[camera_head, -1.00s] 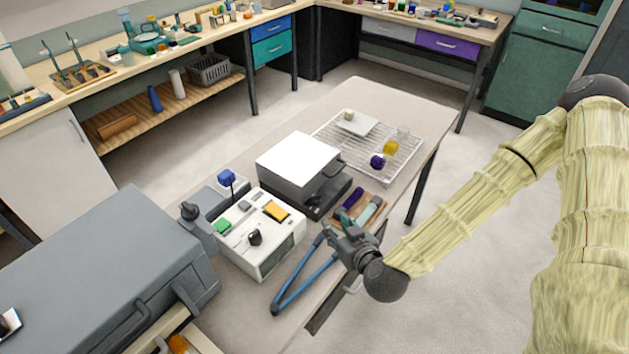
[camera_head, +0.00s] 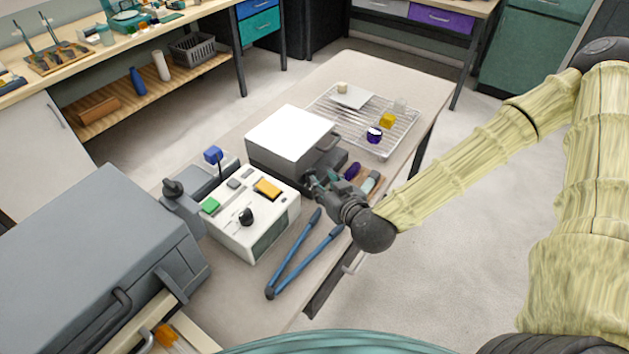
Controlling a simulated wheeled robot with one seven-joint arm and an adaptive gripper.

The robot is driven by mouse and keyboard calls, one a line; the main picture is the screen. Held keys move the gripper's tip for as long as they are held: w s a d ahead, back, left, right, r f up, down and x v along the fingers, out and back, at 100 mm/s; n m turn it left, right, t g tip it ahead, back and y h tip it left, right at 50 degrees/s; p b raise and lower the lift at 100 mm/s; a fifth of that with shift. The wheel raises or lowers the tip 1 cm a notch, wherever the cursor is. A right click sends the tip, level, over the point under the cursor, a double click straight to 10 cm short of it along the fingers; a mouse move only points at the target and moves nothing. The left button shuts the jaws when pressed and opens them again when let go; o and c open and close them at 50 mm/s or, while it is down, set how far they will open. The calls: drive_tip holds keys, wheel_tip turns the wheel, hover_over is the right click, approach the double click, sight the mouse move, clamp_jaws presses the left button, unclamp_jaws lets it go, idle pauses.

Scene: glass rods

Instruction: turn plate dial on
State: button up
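A grey box with a flat white top plate (camera_head: 290,132) stands at the middle of the table, with a dark base in front of it. A dial on it cannot be made out; my gripper partly covers its near side. Contact and finger opening are too small to tell. I see nothing held.
Blue-handled tool (camera_head: 293,262) lies on the table right of the white device. A small tray with purple and teal items (camera_head: 371,182) is right of my gripper. A wire rack (camera_head: 398,140) with small items stands behind. A large grey case (camera_head: 95,260) is at the left.

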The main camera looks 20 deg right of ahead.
sight(311, 172)
drive_tip(key=b+x, duration=0.4)
drive_tip(key=b, duration=0.2)
drive_tip(key=shift+w+f, duration=0.3)
drive_tip(key=shift+f, duration=0.05)
drive_tip(key=shift+w+a+r, duration=0.1)
drive_tip(key=shift+w+r, duration=0.05)
drive_tip(key=shift+w, duration=0.25)
drive_tip(key=shift+x, duration=0.9)
drive_tip(key=c, duration=0.7)
drive_tip(key=shift+c, duration=0.2)
